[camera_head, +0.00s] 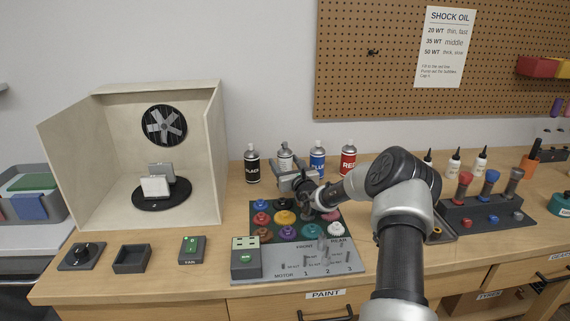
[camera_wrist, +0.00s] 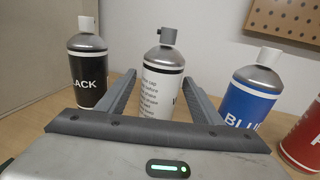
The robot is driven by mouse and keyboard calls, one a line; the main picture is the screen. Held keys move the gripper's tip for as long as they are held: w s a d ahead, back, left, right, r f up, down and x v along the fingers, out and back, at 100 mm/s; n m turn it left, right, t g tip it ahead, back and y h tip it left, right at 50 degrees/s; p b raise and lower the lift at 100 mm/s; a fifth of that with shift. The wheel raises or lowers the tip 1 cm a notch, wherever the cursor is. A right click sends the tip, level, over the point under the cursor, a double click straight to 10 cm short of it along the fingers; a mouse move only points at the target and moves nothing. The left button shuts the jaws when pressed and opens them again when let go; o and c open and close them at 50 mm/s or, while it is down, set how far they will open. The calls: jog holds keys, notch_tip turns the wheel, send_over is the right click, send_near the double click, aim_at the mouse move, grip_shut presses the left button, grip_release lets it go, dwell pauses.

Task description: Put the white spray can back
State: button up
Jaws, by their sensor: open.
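The white spray can (camera_wrist: 161,82) stands upright on the bench between my open fingers in the wrist view. The rear face with small print is turned toward me. In the head view the can (camera_head: 285,155) stands in the row of cans at the back, its lower part hidden by my gripper. My gripper (camera_head: 291,178) is open around the can, one finger on each side; in the wrist view (camera_wrist: 160,100) gaps show between the fingers and the can. I cannot tell if the can touches either finger lower down.
A black can (camera_wrist: 87,65) stands to the left, a blue can (camera_wrist: 252,88) and a red can (camera_wrist: 304,138) to the right. In the head view a spray booth (camera_head: 215,150) with a fan stands left. A tray of coloured parts (camera_head: 262,232) lies in front, under my arm.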

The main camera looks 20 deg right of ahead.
aim_at(287, 165)
jog(key=shift+r, duration=0.25)
jog(key=s+p, duration=0.1)
jog(key=s, duration=0.6)
jog(key=shift+s+a+f, duration=0.1)
jog(key=shift+s+a, duration=0.05)
jog(key=shift+s, duration=0.15)
